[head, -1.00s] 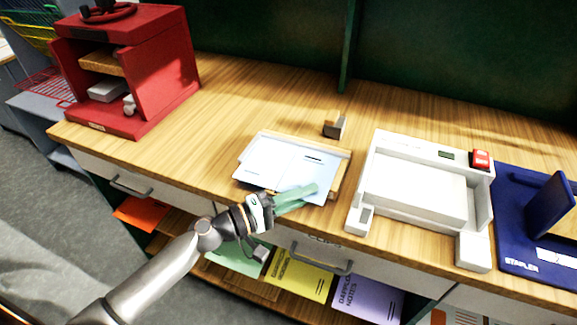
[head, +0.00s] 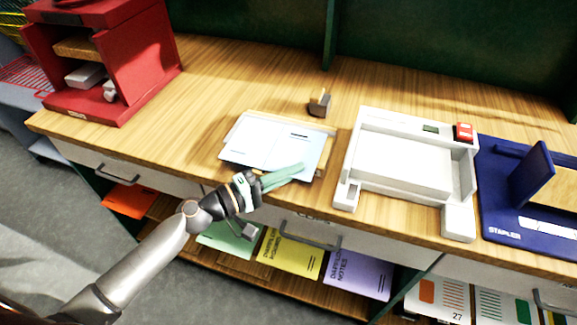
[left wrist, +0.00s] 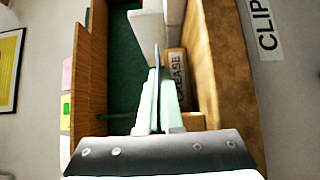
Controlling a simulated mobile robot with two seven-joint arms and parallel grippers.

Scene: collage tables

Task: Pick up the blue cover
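The pale blue cover (head: 250,142) lies on the wooden table near its front edge, over a light-coloured stack. My left gripper (head: 300,171) is at the cover's front right edge, with its pale green fingers close together. In the left wrist view, the cover shows edge-on as a thin blue line (left wrist: 156,62) between the fingers (left wrist: 160,95), with very little gap beside it. The fingers appear shut on it. The cover looks flat, not clearly raised. My right gripper is not in view.
A white tray-like device (head: 400,165) stands right of the cover, and a blue stapler base (head: 510,235) further right. A small block (head: 320,103) sits behind. A red cabinet (head: 140,75) stands at the left. Coloured booklets lie on the shelf below.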

